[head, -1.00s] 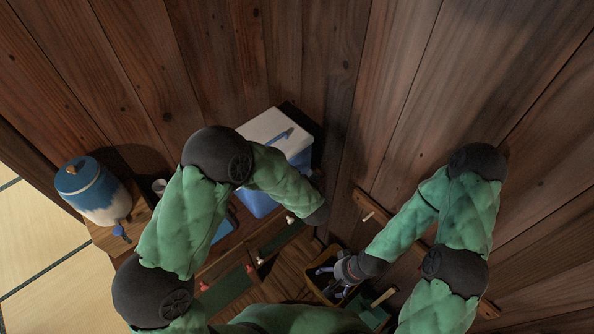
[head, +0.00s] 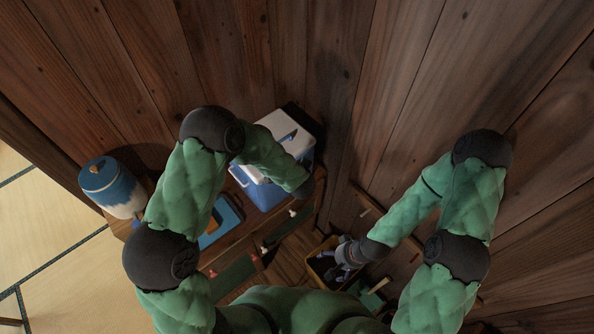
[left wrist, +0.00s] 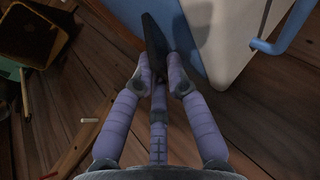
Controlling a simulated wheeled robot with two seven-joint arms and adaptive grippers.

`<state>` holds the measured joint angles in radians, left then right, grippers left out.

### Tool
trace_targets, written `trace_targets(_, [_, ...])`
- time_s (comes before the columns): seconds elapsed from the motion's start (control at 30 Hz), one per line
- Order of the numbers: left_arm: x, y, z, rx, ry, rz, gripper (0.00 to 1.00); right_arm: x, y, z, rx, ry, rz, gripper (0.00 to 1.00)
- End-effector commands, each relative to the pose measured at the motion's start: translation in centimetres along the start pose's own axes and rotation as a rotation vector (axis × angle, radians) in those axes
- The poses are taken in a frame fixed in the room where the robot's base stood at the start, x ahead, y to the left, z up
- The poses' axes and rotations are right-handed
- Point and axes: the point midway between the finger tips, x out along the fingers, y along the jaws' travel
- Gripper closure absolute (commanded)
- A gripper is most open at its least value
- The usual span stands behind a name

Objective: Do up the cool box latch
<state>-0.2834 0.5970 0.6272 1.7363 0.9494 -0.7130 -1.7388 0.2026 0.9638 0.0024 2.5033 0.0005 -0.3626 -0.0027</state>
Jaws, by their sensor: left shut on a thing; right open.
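The cool box (head: 264,193) has a blue body, a white lid and a dark blue handle (head: 290,136). It stands against the wooden wall, partly behind my left arm. In the left wrist view its blue side and pale lid (left wrist: 225,40) fill the upper right. My left gripper (left wrist: 158,82) is shut on a dark flat piece (left wrist: 154,45) close to the box's side. The piece looks like the latch, but I cannot tell whether it touches the lid. My right gripper (head: 343,258) is open, over a small yellowish crate, well away from the box.
The small crate (head: 314,268) holds dark things. A blue and white jar (head: 112,190) stands at the left. A blue flat thing (head: 226,216) lies beside the box, partly hidden by my left arm. A peg rail (head: 366,198) is on the wall at the right.

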Motion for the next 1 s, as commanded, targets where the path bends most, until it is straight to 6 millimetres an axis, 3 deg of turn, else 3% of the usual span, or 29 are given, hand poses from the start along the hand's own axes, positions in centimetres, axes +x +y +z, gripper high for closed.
trace_targets(0.33, [0.1,0.2,0.1,0.000,-0.002,0.005,1.00,0.0,0.0,0.0,0.000,0.000,0.000,0.06])
trace_targets(0.37, [0.1,0.2,0.1,0.000,-0.002,0.005,0.82,0.0,0.0,0.0,0.000,0.000,0.000,0.06])
trace_targets(0.4, [0.0,0.2,0.1,0.000,-0.002,0.005,0.71,0.0,0.0,0.0,0.000,0.000,0.000,0.06])
trace_targets(0.43, [0.0,0.2,0.1,0.000,-0.002,0.005,0.62,0.0,0.0,0.0,0.000,0.000,0.000,0.06])
trace_targets(0.47, [0.0,0.2,0.1,0.000,-0.002,0.004,0.60,0.0,0.0,0.0,0.000,0.000,0.000,0.06])
trace_targets(0.8, [-0.1,0.0,0.0,0.000,0.000,0.002,0.60,0.0,0.0,0.0,0.000,0.000,0.000,0.06])
trace_targets(1.0, [-2.3,-0.1,-0.1,0.000,0.002,0.001,0.60,0.0,0.0,0.0,0.000,0.000,0.000,0.06])
